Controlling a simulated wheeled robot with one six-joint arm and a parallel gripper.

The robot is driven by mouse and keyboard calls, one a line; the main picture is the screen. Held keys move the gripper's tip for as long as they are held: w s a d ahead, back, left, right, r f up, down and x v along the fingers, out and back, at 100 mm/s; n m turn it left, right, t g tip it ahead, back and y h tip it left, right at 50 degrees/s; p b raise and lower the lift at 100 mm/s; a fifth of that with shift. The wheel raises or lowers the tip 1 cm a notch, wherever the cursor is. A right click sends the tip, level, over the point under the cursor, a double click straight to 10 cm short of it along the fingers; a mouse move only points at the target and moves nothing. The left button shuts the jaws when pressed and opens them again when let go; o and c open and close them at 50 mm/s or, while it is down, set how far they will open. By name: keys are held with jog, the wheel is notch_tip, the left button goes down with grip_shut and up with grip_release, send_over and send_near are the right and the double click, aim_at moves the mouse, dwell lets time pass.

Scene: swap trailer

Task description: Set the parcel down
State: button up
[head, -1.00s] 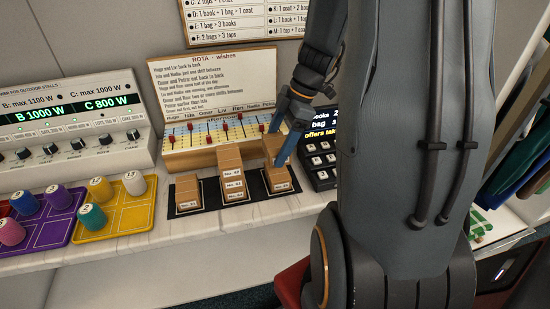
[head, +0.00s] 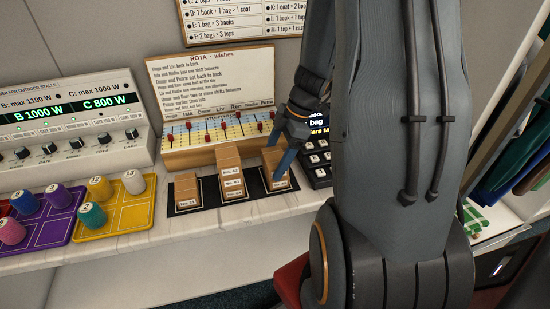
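My gripper (head: 281,158) is at the right-hand pile of brown parcels, with its blue-grey fingers around the upper parcel (head: 269,157). It appears shut on that parcel, though the fingers hide part of it. The held parcel is low over a labelled parcel (head: 282,186) at the right end of the black mat (head: 252,186). I cannot tell whether the two touch. A taller stack of labelled parcels (head: 230,160) stands in the middle of the mat.
A slider board (head: 200,157) with a wishes sheet stands right behind the parcels. A black keypad (head: 318,165) is close to the right. Yellow (head: 130,215) and purple (head: 62,232) trays with pegs lie to the left. The counter's front strip (head: 215,222) is clear.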

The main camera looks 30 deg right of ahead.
jog(key=o, duration=0.4)
jog(key=shift+r, duration=0.15)
jog(key=shift+d+r, duration=0.2)
jog(key=shift+r, duration=0.1)
jog(key=b+v, duration=0.2)
jog(key=v, duration=0.9)
jog(key=s+a+f+m+h, duration=0.2)
jog(key=s+a+f+m, duration=0.1)
jog(key=a+m, duration=0.4)
jog(key=s+a+f+m+h, duration=0.2)
jog(key=s+a+m, duration=0.1)
jog(key=a+m, duration=0.4)
jog(key=shift+s+a+f+m, duration=0.25)
jog(key=shift+a+f+m, duration=0.15)
jog(key=shift+a, duration=1.2)
